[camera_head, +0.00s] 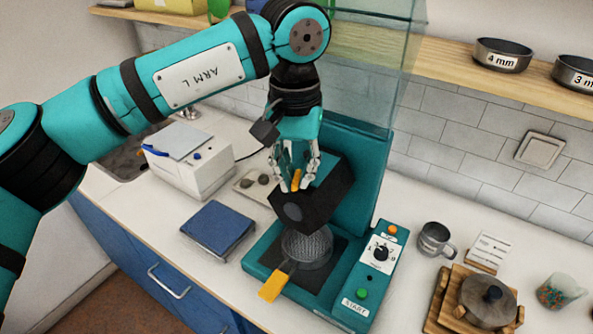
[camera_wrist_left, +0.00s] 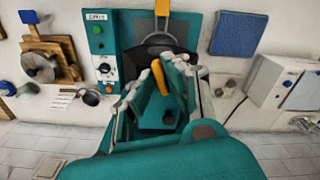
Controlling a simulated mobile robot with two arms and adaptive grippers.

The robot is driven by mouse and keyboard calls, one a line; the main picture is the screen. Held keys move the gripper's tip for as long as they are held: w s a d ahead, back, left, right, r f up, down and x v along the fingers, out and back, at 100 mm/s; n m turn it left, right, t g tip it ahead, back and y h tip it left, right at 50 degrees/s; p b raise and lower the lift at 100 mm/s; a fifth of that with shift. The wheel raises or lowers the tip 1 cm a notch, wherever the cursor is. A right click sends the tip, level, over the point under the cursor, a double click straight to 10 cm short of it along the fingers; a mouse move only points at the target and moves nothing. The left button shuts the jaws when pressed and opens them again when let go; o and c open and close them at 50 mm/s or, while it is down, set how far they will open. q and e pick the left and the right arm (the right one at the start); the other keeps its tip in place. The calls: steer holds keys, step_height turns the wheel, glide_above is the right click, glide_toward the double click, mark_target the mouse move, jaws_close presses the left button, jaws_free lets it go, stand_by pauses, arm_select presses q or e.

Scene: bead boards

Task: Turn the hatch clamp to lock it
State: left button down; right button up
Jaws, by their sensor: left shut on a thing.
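The hatch clamp is a small yellow lever (camera_head: 296,180) on the black head (camera_head: 320,195) of a teal machine. It also shows in the left wrist view as a yellow bar (camera_wrist_left: 160,77) standing between the fingers. My left gripper (camera_head: 297,172) comes down from above and is shut on the clamp lever; in the left wrist view the fingers (camera_wrist_left: 165,92) are on both sides of it. The fingers hide part of the clamp and its mount. My right gripper is not in view.
Below the head stands a mesh basket (camera_head: 307,248) with a yellow handle (camera_head: 274,286). The control panel (camera_head: 376,265) is to its right. A blue pad (camera_head: 217,228) and a white box (camera_head: 190,160) lie left. A mug (camera_head: 434,239) and wooden stand (camera_head: 440,305) are right.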

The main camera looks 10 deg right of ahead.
mark_target(295, 178)
arm_select(q)
steer(key=shift+m, duration=1.9)
steer(key=c, duration=1.4)
jaws_free()
step_height(295, 178, up, 12)
steer(key=shift+a+r, duration=0.1)
steer(key=shift+a, duration=0.05)
